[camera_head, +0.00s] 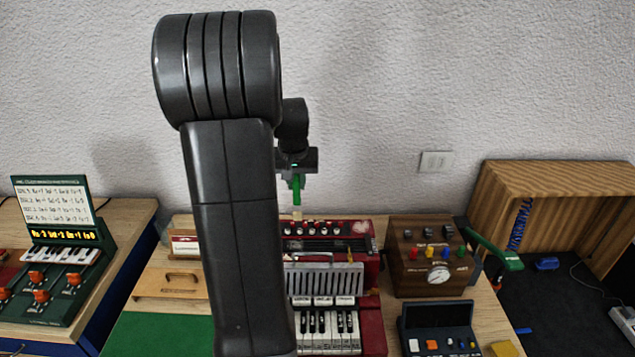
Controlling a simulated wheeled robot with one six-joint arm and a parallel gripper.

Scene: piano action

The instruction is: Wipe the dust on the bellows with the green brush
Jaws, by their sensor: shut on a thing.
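My gripper (297,172) is above the back of the red instrument, shut on the green brush (296,190). The brush hangs down, with a small pale tip below its green handle. The red instrument (371,325) has black and white keys at the front and a row of knobs at the back. A grey ribbed part (340,281), which looks like the bellows, stands above the keys. The brush tip appears above and behind it, apart from it. I cannot make out dust on it. My arm hides the instrument's left side.
A wooden box with a gauge and coloured knobs (430,262) stands to the right, with a green-handled tool (495,250) beside it. A dark panel with buttons (437,338) is in front. A wooden board (172,285) lies left. A green console (62,255) stands far left.

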